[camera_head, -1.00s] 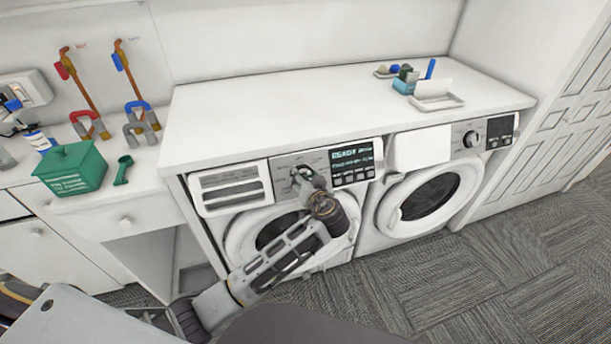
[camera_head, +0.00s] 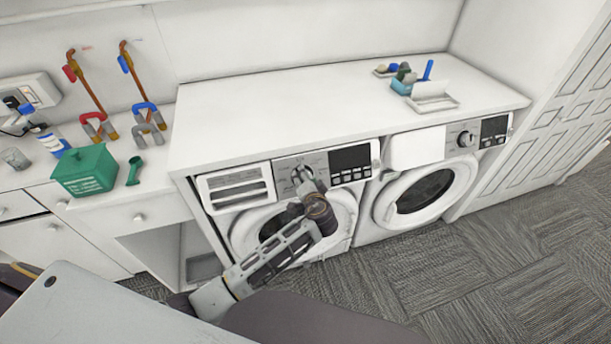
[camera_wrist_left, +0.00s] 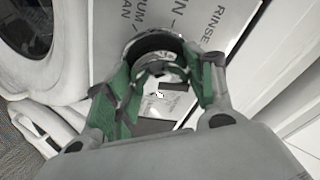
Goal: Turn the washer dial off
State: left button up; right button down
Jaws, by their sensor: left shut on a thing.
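The left washer (camera_head: 285,240) has a control panel with a dial (camera_head: 302,173) and a display (camera_head: 350,159), which is dark. My left gripper (camera_head: 303,182) is at the dial and mostly hides it in the head view. In the left wrist view, the green-padded fingers of my left gripper (camera_wrist_left: 158,88) are shut on the round dial (camera_wrist_left: 158,45), one on each side. Printed panel words such as RINSE show around it. The dial's pointer mark cannot be made out. My right gripper is not in view.
A second front-loading machine (camera_head: 420,190) with its own dial (camera_head: 466,139) stands to the right. A white countertop (camera_head: 300,110) lies above both. A green box (camera_head: 86,170) and scoop (camera_head: 135,170) sit on the left counter. Carpet floor (camera_head: 480,250) is open in front.

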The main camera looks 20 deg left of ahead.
pick_arm(q)
jog(key=shift+m+p, duration=0.65)
jog(key=shift+m, duration=0.15)
jog(key=o, duration=1)
jog(key=shift+v, duration=6)
jog(key=shift+a, duration=0.1)
